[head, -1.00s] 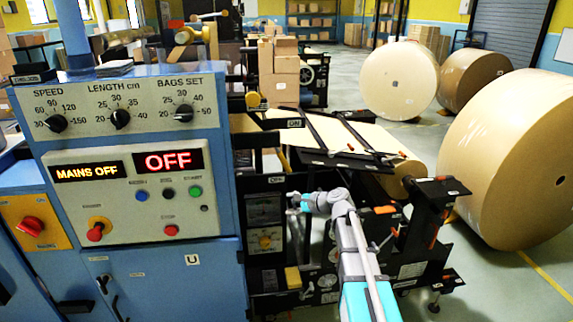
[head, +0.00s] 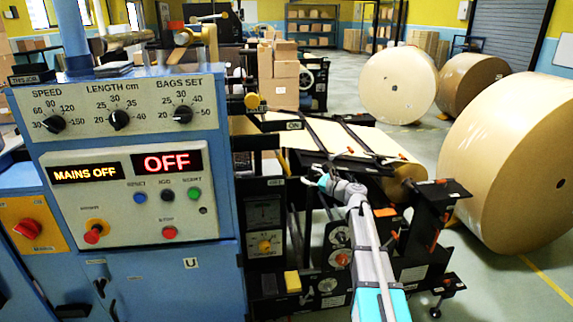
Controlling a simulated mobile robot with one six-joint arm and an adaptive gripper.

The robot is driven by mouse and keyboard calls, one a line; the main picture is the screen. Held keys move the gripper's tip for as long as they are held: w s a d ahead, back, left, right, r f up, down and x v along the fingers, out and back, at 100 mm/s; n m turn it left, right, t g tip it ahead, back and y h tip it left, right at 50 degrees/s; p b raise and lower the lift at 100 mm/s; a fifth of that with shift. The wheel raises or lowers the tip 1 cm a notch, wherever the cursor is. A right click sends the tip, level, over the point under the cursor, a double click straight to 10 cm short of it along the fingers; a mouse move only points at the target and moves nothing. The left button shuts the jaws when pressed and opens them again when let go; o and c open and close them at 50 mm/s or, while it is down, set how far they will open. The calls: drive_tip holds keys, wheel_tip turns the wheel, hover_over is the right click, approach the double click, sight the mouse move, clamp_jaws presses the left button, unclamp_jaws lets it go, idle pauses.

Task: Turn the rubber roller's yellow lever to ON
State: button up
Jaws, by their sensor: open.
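An ON plate (head: 293,125) sits on the frame above the fingers. An OFF plate (head: 276,182) sits just left of them. I cannot clearly make out the rubber roller's lever near these plates. A yellow block (head: 292,281) shows low on the frame, and a yellow round knob (head: 252,101) shows higher up; I cannot tell whether either belongs to the lever. The rubber roller itself is not clearly distinguishable.
The blue control cabinet (head: 150,270) stands at left, its displays reading MAINS OFF and OFF. A gauge panel (head: 264,228) with a yellow knob is below the OFF plate. Large paper rolls (head: 515,160) stand at right. Free floor lies between them and the machine.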

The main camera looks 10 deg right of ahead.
sight(285, 164)
drive_tip(key=x, duration=1.3)
drive_tip(key=shift+w+a, duration=0.25)
drive_tip(key=shift+w, duration=0.05)
drive_tip(key=shift+c, duration=0.2)
